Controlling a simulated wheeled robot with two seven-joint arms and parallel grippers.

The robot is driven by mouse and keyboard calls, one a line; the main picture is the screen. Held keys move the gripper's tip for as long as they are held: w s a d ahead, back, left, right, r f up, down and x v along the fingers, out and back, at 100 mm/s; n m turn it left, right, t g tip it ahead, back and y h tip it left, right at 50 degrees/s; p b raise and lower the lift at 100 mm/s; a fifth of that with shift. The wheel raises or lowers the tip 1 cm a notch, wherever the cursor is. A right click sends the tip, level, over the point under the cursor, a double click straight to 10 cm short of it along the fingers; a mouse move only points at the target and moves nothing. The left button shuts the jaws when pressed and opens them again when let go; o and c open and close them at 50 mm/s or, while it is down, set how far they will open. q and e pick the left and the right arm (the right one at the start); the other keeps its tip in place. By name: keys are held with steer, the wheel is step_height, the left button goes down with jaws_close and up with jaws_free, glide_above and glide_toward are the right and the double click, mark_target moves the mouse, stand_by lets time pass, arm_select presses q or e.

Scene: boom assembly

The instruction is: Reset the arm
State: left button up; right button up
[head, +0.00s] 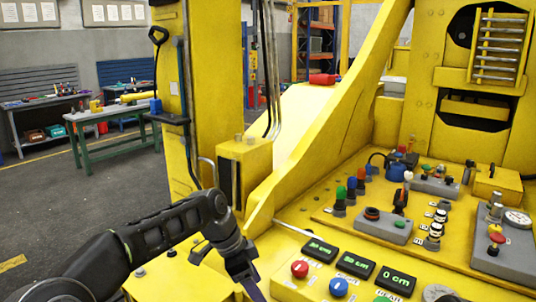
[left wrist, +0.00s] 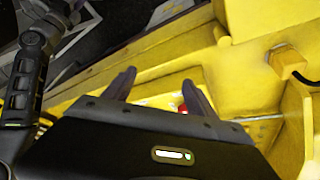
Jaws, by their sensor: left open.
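My left arm reaches in from the lower left in the head view. Its gripper (head: 252,290) points down beside the yellow control panel, left of the red button (head: 300,269), and its tips run out of the bottom of the picture. In the left wrist view the two dark fingers of the left gripper (left wrist: 158,90) stand apart with nothing held between them. A small red and white spot shows beyond the fingers, partly hidden by the right finger. My right gripper is in neither view.
The panel carries a blue button (head: 339,287), displays (head: 356,264), coloured switches (head: 351,187) and a gauge (head: 517,217). A yellow boom (head: 330,130) and post (head: 188,90) rise behind the gripper. A green workbench (head: 105,117) stands on open floor at the left.

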arm_select(q)
steer(key=s+f+n, duration=0.3)
steer(key=s+f, duration=0.1)
steer(key=f, duration=0.5)
steer(key=s+f+n, duration=0.3)
steer(key=s+f, duration=0.1)
steer(key=f, duration=0.5)
steer(key=s+f+n, duration=0.3)
steer(key=f, duration=0.7)
steer(key=s+a+f+n, duration=0.2)
steer(key=s+f+n, duration=0.2)
steer(key=s, duration=0.6)
steer(key=s+a+f+n, duration=0.2)
steer(key=s+f+n, duration=0.2)
steer(key=s, duration=0.7)
steer(key=shift+s+a+f+y, duration=0.3)
steer(key=shift+a+f, duration=0.1)
steer(key=shift+f, duration=0.55)
steer(key=shift+w, duration=0.1)
